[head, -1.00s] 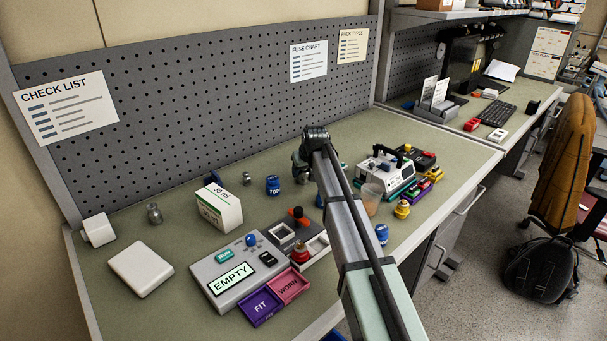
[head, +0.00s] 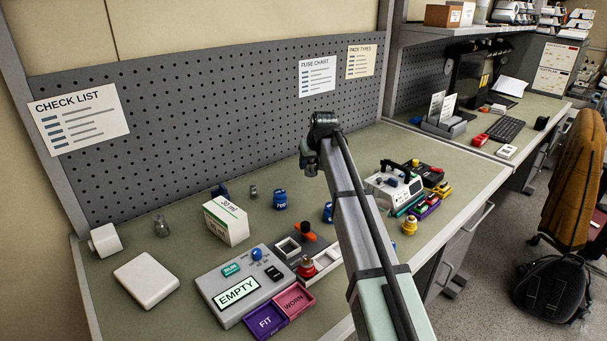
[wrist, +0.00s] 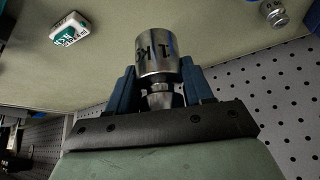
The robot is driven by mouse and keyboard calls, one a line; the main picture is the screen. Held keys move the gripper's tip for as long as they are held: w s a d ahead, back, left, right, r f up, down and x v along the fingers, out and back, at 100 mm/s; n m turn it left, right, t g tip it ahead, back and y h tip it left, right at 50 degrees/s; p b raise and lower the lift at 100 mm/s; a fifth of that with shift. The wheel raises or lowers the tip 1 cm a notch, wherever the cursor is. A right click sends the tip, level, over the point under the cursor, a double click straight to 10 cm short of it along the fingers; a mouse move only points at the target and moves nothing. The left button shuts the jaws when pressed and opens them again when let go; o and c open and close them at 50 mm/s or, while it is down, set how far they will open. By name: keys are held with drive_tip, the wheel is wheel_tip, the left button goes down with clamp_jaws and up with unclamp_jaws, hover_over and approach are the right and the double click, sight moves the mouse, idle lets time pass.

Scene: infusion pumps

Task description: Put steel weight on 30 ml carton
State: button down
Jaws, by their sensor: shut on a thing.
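My gripper (wrist: 160,95) is shut on a steel weight (wrist: 157,55), a shiny cylinder with dark "1 K" lettering and a narrower neck between the blue fingers. In the head view my gripper (head: 310,166) hangs above the bench, near the pegboard; the weight is hard to make out there. The 30 ml carton (head: 226,222), a white box with a green stripe, stands on the bench to the left of and below my gripper in the picture. The gripper is apart from it. Its top appears clear.
Smaller metal weights (head: 162,226) (head: 253,191) and a blue weight (head: 280,200) stand near the carton. The EMPTY panel (head: 240,286) and FIT and WORN trays (head: 280,312) lie in front. A pump (head: 394,188) stands right. The pegboard (head: 220,120) rises behind.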

drive_tip(key=shift+a+r, duration=0.15)
drive_tip(key=shift+r, duration=0.35)
drive_tip(key=s+a+r+n, duration=0.1)
drive_tip(key=s+a+r, duration=0.15)
drive_tip(key=a, duration=0.75)
wheel_tip(320, 180, up, 8)
drive_tip(key=n+g+y, duration=0.1)
drive_tip(key=n+y, duration=0.1)
drive_tip(key=n, duration=0.1)
hover_over(221, 203)
drive_tip(key=s, duration=0.1)
drive_tip(key=shift+s+d+f+m+h, duration=0.2)
drive_tip(key=shift+s+d+f+m, duration=0.15)
drive_tip(key=shift+f, duration=1.5)
drive_tip(key=shift+s+d+f+m+h, duration=0.2)
drive_tip(key=shift+f+m, duration=0.1)
drive_tip(key=shift+f, duration=1.6)
drive_tip(key=shift+s+d+f+m+h, duration=0.2)
drive_tip(key=shift+s+d+f+m, duration=0.15)
drive_tip(key=shift+f, duration=1.5)
drive_tip(key=shift+f, duration=0.15)
